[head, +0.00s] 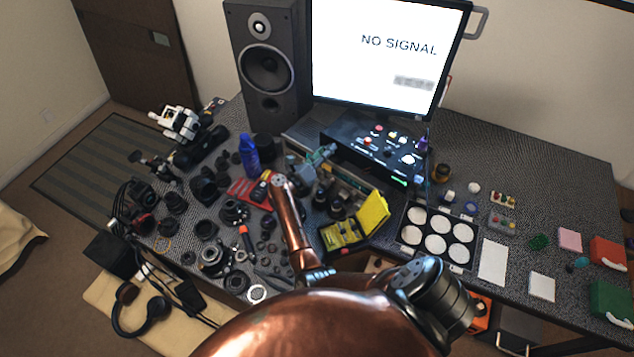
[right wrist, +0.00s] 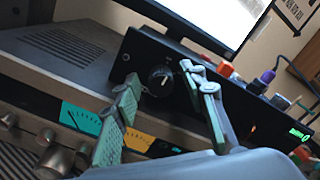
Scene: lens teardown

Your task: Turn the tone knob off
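In the right wrist view, a round black knob (right wrist: 160,79) with a pale pointer mark sits at the left end of a dark front panel (right wrist: 243,104). No readable label shows that it is the tone knob. My right gripper (right wrist: 165,88) is open, with one green-padded finger left of the knob and the other right of it. A gap shows on both sides; I cannot tell the depth. In the head view, my right gripper (head: 322,156) is at the left end of the dark unit (head: 372,152); the black knob is not distinguishable there. My left gripper is not in view.
A monitor (head: 385,55) reading NO SIGNAL stands behind the unit, with a speaker (head: 266,65) to its left. A yellow case (head: 374,212), a blue bottle (head: 249,155) and several lens parts crowd the table near my arm. Coloured controls (right wrist: 225,68) line the unit's top.

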